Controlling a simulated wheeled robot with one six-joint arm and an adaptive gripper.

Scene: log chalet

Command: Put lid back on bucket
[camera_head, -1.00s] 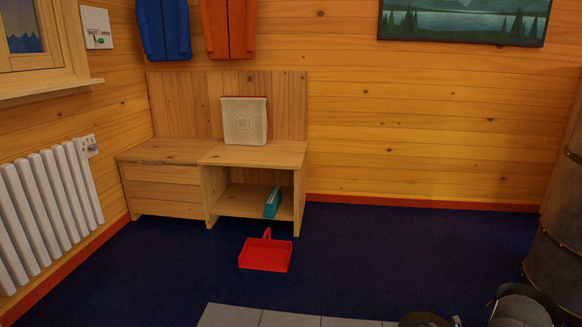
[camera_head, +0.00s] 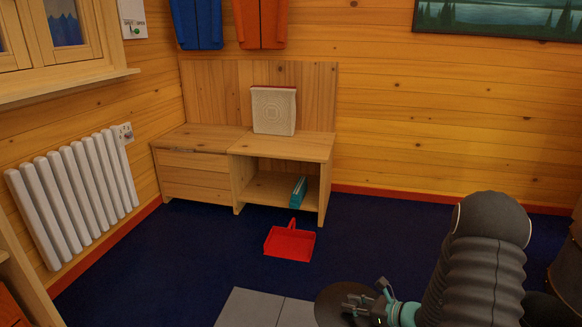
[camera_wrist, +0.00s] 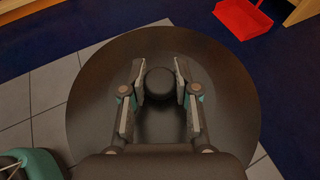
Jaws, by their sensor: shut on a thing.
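The lid (camera_head: 333,298) is a dark round disc near the bottom edge of the head view. In the wrist view the lid (camera_wrist: 95,115) fills the middle, with a short black knob (camera_wrist: 159,83) at its centre. My gripper (camera_wrist: 159,75) has one finger on each side of the knob and is shut on it. In the head view my gripper (camera_head: 365,303) is over the lid, at the end of my dark arm. Grey floor tiles show beyond the lid's rim.
A red dustpan (camera_head: 290,243) lies on the blue floor (camera_head: 215,250) before a wooden bench (camera_head: 285,146). A white radiator (camera_head: 75,195) lines the left wall. Grey tiles (camera_head: 248,308) are at the front. A dark metal cylinder (camera_head: 566,262) stands at the right edge.

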